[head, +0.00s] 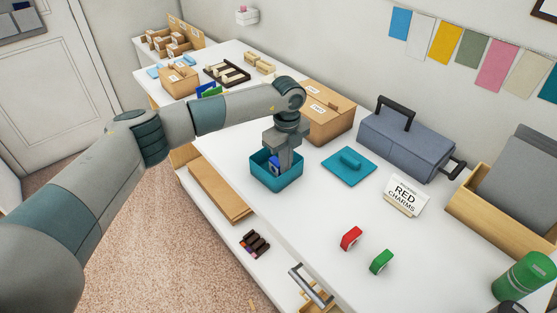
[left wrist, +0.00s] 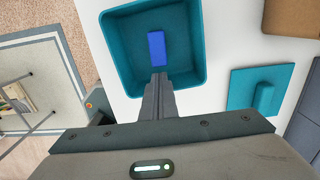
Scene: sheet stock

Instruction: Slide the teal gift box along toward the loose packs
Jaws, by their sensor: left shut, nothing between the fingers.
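The teal gift box (head: 272,183) stands open on the white table in the head view, with a blue pack (left wrist: 156,48) inside. The box also shows in the left wrist view (left wrist: 195,50). Its teal lid (head: 348,167) lies on the table to its right. My left gripper (head: 279,166) is shut and empty, pointing down with its fingers at the box opening. Whether the fingers touch a wall is unclear. A red pack (head: 351,238) and a green pack (head: 382,262) stand loose to the lower right, apart from the box. My right gripper is out of view.
A "RED CHARMS" card (head: 404,196) stands right of the lid. A grey toolbox (head: 407,147) and a cardboard box (head: 328,112) stand behind. A green cylinder (head: 523,275) is at lower right. The tabletop between box and loose packs is clear.

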